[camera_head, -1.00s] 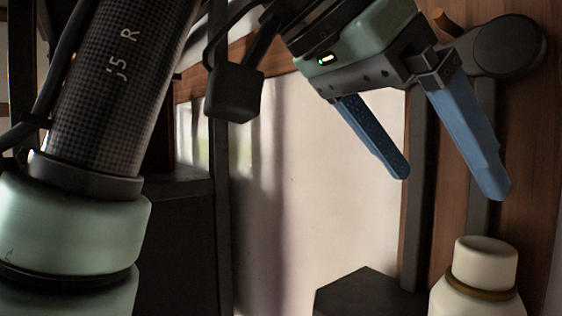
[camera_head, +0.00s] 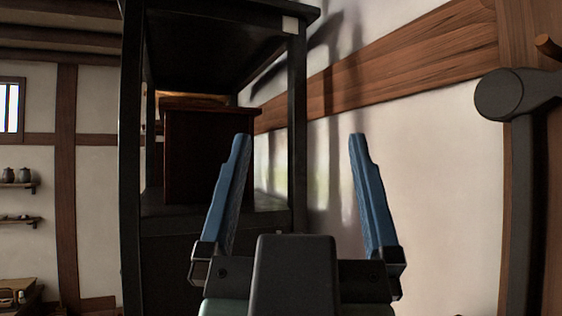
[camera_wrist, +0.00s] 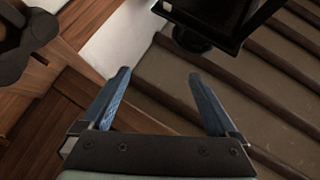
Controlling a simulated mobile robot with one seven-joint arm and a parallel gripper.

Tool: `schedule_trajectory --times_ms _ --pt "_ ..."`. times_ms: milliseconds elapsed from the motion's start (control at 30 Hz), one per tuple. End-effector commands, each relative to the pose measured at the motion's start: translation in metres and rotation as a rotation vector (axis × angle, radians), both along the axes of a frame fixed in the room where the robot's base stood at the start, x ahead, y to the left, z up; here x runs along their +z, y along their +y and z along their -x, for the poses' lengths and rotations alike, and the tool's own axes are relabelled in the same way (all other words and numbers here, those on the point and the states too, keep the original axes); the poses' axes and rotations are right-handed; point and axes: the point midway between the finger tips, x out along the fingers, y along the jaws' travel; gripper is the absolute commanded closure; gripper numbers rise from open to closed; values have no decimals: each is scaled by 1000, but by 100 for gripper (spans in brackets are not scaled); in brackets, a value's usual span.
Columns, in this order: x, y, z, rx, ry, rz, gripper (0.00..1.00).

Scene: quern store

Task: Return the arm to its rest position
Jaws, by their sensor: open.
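My gripper (camera_head: 300,150) is at the lower middle of the head view, its two blue fingers spread wide and pointing up. Nothing is between the fingers. It also shows in the wrist view (camera_wrist: 158,78), open and empty, with ceiling boards and beams behind it. In the head view only the gripper end of my arm is visible; the rest of the arm is out of sight.
A tall dark open-framed cabinet (camera_head: 130,180) stands behind the gripper, with a dark reddish-brown box (camera_head: 190,150) inside. A dark hammer-shaped object (camera_head: 521,180) is against the wood post at right. Wall shelves (camera_head: 18,186) with small jars are at far left.

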Motion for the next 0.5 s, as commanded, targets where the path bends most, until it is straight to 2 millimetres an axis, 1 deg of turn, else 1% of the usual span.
schedule_trajectory --times_ms 33,133,467,500 --pt "-1 6 9 31 -23 4 5" --pt "-1 12 17 64 -48 6 5" --pt "0 12 18 67 -50 6 5" --pt "-3 12 18 67 -50 6 5"
